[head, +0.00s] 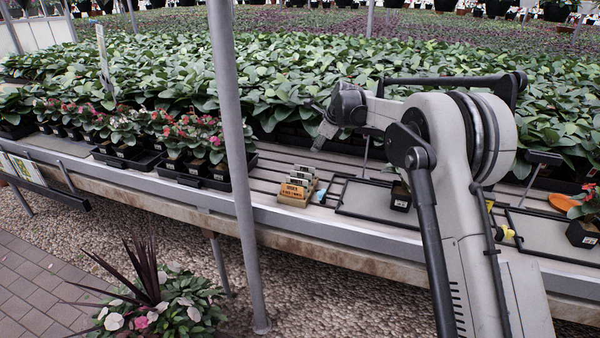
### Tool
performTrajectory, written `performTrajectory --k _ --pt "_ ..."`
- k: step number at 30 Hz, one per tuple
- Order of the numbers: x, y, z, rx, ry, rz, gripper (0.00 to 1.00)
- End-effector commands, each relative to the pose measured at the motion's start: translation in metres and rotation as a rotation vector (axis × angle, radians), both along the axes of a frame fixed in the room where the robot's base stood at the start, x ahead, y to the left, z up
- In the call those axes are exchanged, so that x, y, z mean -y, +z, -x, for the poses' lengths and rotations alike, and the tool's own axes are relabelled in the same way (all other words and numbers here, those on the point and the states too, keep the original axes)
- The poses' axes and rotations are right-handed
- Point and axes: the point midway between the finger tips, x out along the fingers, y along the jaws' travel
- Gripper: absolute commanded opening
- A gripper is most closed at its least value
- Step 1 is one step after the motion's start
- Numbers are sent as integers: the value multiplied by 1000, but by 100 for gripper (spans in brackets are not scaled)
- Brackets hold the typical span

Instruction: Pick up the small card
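A small cardboard box (294,193) stands on the slatted bench, with several upright pale and dark cards (300,176) in it. I cannot tell which one is the small card. A small light-blue item (320,195) lies just right of the box; it is too small to identify. My gripper (318,138) is above and slightly right of the box, apart from it, in front of the leafy plants. Its fingers are small and dark here, so I cannot tell whether they are open or shut.
A grey post (232,160) rises left of the box. Trays of red-flowered pots (190,145) stand further left. Empty black-framed trays (385,205), a small black pot (400,197), an orange dish (565,203) and yellow-handled tools (505,232) are to the right. Dense foliage fills the back.

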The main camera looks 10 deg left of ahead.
Motion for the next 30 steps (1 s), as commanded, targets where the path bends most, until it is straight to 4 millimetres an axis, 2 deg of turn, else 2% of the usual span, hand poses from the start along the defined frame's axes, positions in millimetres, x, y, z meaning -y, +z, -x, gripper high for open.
performTrajectory --k 15,25,30 --pt "-27 -66 -28 -2 -2 -2 17" --pt "-32 -81 -33 -2 -3 -3 17" --pt "-38 -101 -38 -2 -2 -2 17"
